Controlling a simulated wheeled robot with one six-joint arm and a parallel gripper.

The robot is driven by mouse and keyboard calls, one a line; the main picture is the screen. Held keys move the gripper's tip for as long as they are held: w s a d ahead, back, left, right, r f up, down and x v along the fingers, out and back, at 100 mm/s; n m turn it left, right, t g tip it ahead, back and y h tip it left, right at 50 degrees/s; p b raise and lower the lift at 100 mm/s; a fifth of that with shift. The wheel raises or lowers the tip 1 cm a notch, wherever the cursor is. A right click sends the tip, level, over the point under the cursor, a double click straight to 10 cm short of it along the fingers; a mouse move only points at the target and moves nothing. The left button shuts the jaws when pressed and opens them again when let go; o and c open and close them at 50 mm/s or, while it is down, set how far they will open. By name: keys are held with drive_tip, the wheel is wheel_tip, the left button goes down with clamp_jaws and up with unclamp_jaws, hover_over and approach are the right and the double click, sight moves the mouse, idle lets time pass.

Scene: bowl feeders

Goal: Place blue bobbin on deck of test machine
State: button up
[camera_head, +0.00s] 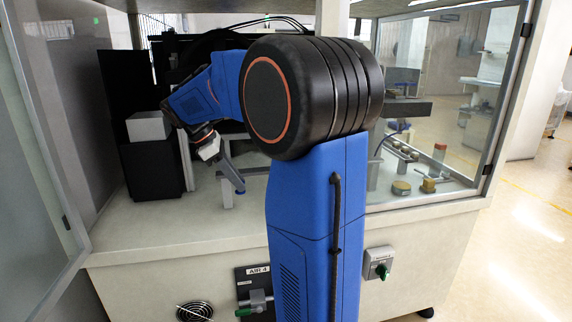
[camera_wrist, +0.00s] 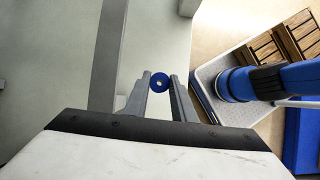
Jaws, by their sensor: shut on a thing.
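The blue bobbin (camera_wrist: 159,79) is a small blue ring with a pale centre. In the wrist view it sits between the fingertips of my gripper (camera_wrist: 160,86), which is shut on it. A pale grey surface with a darker grey strip lies below and beyond it; I cannot tell the gap. In the head view my gripper (camera_head: 238,186) points down over the pale worktop, left of my arm's large joint. The bobbin is too small to make out there. I cannot tell for sure which part is the test machine's deck; my arm hides much of the enclosure.
A black stand (camera_head: 152,170) with a grey box (camera_head: 148,126) on top is left of my gripper. The worktop (camera_head: 150,225) is bare at front left. Small round parts (camera_head: 401,188) stand at right, behind glass. An open glass door (camera_head: 35,150) edges the left.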

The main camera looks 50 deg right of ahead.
drive_tip(key=w+a+f+n+t+y, duration=0.1)
drive_tip(key=w+a+f+n+t, duration=0.15)
drive_tip(key=a+n, duration=0.7)
drive_tip(key=w+a+f+n+t+y, duration=0.15)
drive_tip(key=a+n+t, duration=0.35)
drive_tip(key=a, duration=0.8)
drive_tip(key=w+a+f+n+t+y, duration=0.1)
drive_tip(key=a+f+n+t, duration=0.1)
drive_tip(key=a+n, duration=0.75)
drive_tip(key=shift+m, duration=0.7)
drive_tip(key=w+d, duration=0.1)
drive_tip(key=w, duration=0.4)
drive_tip(key=w+d, duration=0.1)
drive_tip(key=w, duration=0.5)
drive_tip(key=w+d, duration=0.1)
drive_tip(key=w, duration=0.5)
drive_tip(key=shift+d+f, duration=0.15)
drive_tip(key=shift+f, duration=1.75)
drive_tip(key=shift+f, duration=0.15)
drive_tip(key=o, duration=1)
